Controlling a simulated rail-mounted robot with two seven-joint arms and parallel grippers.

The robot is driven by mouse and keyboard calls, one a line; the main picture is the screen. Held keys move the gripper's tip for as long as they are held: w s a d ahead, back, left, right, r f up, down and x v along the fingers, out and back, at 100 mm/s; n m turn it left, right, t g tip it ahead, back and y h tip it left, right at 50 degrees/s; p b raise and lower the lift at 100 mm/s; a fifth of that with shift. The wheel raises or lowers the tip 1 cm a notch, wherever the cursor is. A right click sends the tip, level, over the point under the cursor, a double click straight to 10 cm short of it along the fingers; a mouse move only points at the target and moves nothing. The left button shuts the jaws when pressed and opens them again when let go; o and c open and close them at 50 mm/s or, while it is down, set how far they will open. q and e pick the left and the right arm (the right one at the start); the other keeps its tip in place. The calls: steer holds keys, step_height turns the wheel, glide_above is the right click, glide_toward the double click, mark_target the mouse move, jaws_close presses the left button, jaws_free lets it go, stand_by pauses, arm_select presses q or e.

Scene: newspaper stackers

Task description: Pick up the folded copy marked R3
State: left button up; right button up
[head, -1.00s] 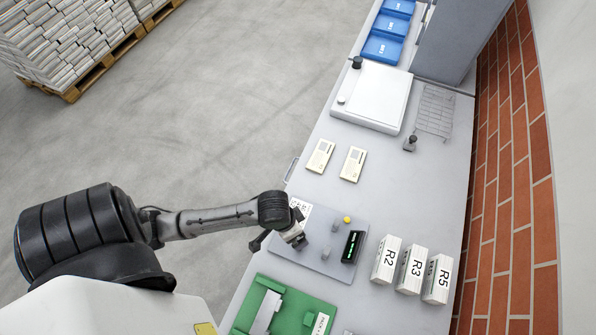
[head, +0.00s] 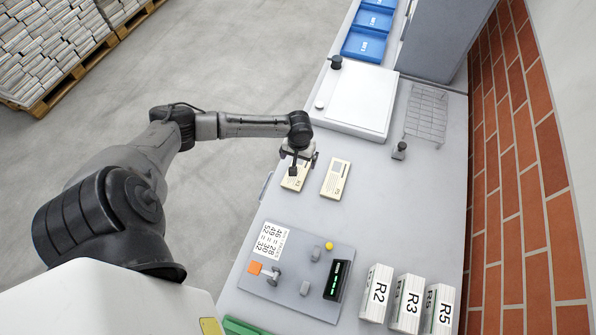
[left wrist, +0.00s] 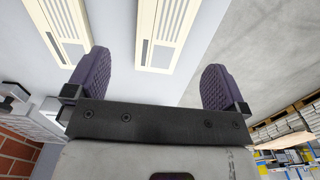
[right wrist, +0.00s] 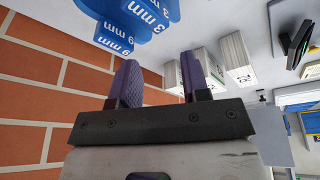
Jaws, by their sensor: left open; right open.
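The folded copy marked R3 (head: 408,304) stands as a white block at the right of the bench in the head view, between the copy marked R2 (head: 377,292) and the copy marked R5 (head: 440,309). No gripper is near it in that view. My left gripper (head: 297,167) is open over the left cream card (head: 292,184), well up the bench from R3. It also shows in the left wrist view (left wrist: 153,75), with nothing between its fingers. My right gripper (right wrist: 157,80) is open and empty. White blocks (right wrist: 238,58) show beyond it, their marks unreadable.
A grey board (head: 313,297) with knobs and a dark display lies left of the copies. A second cream card (head: 335,179), a white flat machine (head: 357,100) and a wire rack (head: 425,112) are farther up. Blue labelled parts (right wrist: 145,15) and a brick wall (right wrist: 50,80) are near my right gripper.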

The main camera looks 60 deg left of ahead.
arm_select(q)
steer(key=shift+s+a+f, duration=0.1)
steer(key=shift+s+f, duration=0.05)
steer(key=shift+f, duration=3.85)
steer(key=shift+c, duration=0.4)
steer(key=c, duration=0.9)
